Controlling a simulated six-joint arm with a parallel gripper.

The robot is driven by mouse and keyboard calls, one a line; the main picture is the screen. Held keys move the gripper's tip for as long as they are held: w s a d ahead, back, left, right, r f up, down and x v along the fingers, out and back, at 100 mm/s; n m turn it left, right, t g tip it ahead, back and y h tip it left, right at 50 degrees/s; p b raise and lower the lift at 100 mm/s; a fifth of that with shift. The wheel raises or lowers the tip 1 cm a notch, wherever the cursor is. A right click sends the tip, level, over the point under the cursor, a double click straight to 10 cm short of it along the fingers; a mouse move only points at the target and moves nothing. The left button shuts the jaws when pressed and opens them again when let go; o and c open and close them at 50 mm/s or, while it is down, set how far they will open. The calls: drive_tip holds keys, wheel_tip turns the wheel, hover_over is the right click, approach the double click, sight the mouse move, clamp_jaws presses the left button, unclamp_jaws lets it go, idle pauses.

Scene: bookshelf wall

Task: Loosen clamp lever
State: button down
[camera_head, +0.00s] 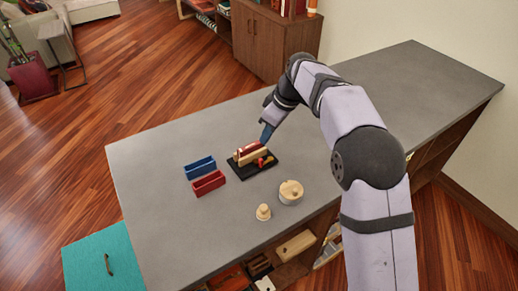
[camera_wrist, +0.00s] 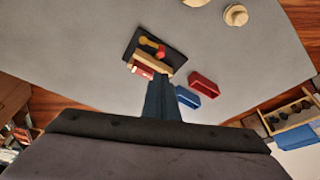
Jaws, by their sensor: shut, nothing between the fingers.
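The clamp stands on a black base plate (camera_head: 273,166), also seen in the wrist view (camera_wrist: 178,60). It has a pale wooden bar (camera_head: 253,155) with a red piece (camera_head: 248,148) behind it. A small red and yellow lever part (camera_head: 263,161) sits on the front side of the bar, and it shows in the wrist view (camera_wrist: 161,52). My gripper (camera_head: 265,138) is shut and empty, with blue fingers. It is at the back right of the clamp, on the side away from the lever. In the wrist view its fingertips (camera_wrist: 160,80) overlap the bar's edge; I cannot tell whether they touch.
A blue bin (camera_head: 200,167) and a red bin (camera_head: 208,183) stand left of the clamp on the grey counter (camera_head: 150,150). A round cream pot (camera_head: 290,192) and a small cream knobbed piece (camera_head: 263,212) stand in front. The right counter is clear.

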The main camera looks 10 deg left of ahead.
sight(261, 161)
drive_tip(key=shift+p+x, duration=1.9)
drive_tip(key=shift+x, duration=3.05)
drive_tip(key=shift+s+d+f+n+b, duration=0.1)
drive_tip(key=shift+s+d+n+b, duration=0.15)
drive_tip(key=shift+n+b, duration=0.4)
drive_tip(key=shift+s+d+n+g+b, duration=0.15)
drive_tip(key=shift+d+n+g+b, duration=0.15)
drive_tip(key=shift+n+b, duration=0.25)
drive_tip(key=shift+s+d+n+g+b, duration=0.1)
drive_tip(key=shift+d+n+g+b, duration=0.2)
drive_tip(key=shift+n, duration=0.4)
drive_tip(key=n, duration=0.1)
drive_tip(key=d+n+g, duration=0.1)
drive_tip(key=shift+s+n, duration=0.25)
drive_tip(key=shift+n, duration=0.15)
drive_tip(key=n, duration=0.1)
drive_tip(key=d+n+g, duration=0.1)
drive_tip(key=n, duration=0.1)
drive_tip(key=shift+d+n+p, duration=0.3)
drive_tip(key=shift+d, duration=0.2)
drive_tip(key=shift+w+d, duration=0.1)
drive_tip(key=shift+d, duration=0.45)
drive_tip(key=shift+w+d, duration=0.15)
drive_tip(key=shift+d, duration=0.2)
drive_tip(key=shift+w+d, duration=0.15)
drive_tip(key=shift+d, duration=0.05)
